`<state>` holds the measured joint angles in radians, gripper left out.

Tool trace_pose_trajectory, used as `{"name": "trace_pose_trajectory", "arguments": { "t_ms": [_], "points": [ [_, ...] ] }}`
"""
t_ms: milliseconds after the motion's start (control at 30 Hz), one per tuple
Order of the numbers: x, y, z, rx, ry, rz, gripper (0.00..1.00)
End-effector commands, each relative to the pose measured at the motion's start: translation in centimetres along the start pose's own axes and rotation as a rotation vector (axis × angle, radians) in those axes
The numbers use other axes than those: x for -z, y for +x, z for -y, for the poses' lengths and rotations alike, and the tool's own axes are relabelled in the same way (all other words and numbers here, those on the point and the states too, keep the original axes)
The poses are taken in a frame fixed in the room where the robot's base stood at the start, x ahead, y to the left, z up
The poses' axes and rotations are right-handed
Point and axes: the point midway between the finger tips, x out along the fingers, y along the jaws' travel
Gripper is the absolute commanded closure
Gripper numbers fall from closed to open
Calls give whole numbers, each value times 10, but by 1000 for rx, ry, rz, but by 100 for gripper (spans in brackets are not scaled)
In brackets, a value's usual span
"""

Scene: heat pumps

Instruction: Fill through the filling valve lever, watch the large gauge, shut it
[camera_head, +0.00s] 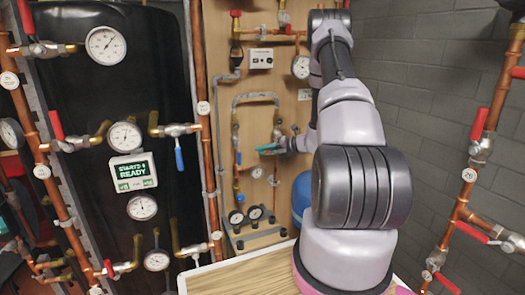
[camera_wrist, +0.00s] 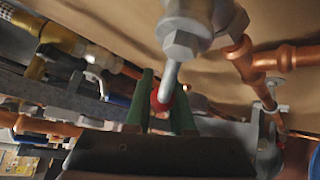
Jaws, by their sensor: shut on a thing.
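In the camera_head view, my gripper (camera_head: 268,148) reaches to the pipework in the middle of the wooden panel. In the camera_wrist view, my gripper (camera_wrist: 161,105) has its two green fingers shut on a lever (camera_wrist: 160,102) with a red end. The lever's grey stem runs up to a metal valve body (camera_wrist: 190,22). The lever is too small to make out in the camera_head view. A round white gauge (camera_head: 300,67) hangs high on the panel, and a bigger-looking one (camera_head: 106,45) is on the black tank. I cannot tell which is the large gauge; their readings are too small.
Copper pipes with red-handled valves run along the tank (camera_head: 110,90) at left and the grey block wall (camera_head: 430,90) at right. Smaller gauges (camera_head: 236,217) sit low on the panel. A blue vessel (camera_head: 301,190) stands just behind my arm. A wooden tabletop (camera_head: 235,275) is below.

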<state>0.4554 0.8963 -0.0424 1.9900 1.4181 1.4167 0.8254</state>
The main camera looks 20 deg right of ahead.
Motion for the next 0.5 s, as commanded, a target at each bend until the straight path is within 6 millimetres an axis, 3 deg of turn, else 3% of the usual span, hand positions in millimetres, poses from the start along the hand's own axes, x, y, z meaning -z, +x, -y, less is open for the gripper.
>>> {"name": "trace_pose_trajectory", "arguments": {
  "t_ms": [267, 300, 367, 500],
  "points": [
    [2, -1, 2, 3, 2, -3, 100],
    [2, -1, 2, 3, 2, -3, 71],
    [2, -1, 2, 3, 2, -3, 49],
    [1, 0, 1, 2, 2, -2, 49]
  ]
}}
